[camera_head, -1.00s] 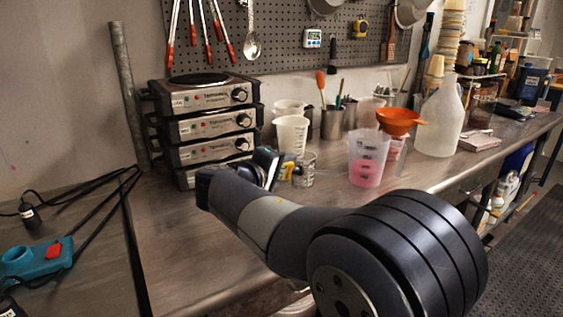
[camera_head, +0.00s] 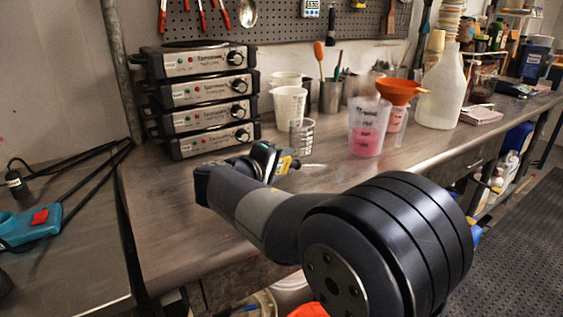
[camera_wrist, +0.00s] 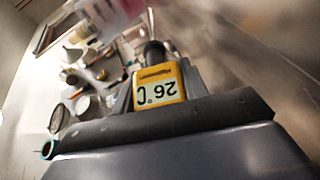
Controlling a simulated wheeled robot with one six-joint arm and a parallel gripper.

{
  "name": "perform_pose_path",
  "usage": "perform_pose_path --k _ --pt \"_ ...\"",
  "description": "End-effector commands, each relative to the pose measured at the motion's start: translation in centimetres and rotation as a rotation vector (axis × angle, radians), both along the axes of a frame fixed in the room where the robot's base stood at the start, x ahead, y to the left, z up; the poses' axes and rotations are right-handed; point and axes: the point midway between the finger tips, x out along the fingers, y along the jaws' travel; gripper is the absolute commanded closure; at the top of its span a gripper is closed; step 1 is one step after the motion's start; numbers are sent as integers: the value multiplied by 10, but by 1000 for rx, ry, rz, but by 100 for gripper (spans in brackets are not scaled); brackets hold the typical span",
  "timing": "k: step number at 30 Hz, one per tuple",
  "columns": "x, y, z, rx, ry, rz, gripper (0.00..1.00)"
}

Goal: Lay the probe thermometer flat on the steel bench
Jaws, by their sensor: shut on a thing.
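The probe thermometer (camera_wrist: 158,86) has a yellow head with a display that reads 26 °C upside down in the wrist view. My gripper (camera_head: 275,160) is shut on it and holds it over the steel bench (camera_head: 185,215). In the head view the yellow head (camera_head: 284,165) shows at the jaws and the thin probe points right, close to the bench top. I cannot tell whether the probe touches the bench. My own arm hides part of the bench in front.
Stacked hot plates (camera_head: 205,110) stand at the back left. An orange funnel (camera_head: 398,92) is to the right. The bench's left front is clear.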

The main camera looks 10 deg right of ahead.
Motion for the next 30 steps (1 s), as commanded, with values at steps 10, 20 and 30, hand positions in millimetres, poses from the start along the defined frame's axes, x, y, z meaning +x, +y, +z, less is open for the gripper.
perform_pose_path --k 10,20,30 --pt "0 0 -12 1 -1 0 81" --pt "0 0 -12 1 -1 0 43" --pt "0 0 -14 1 3 1 33"
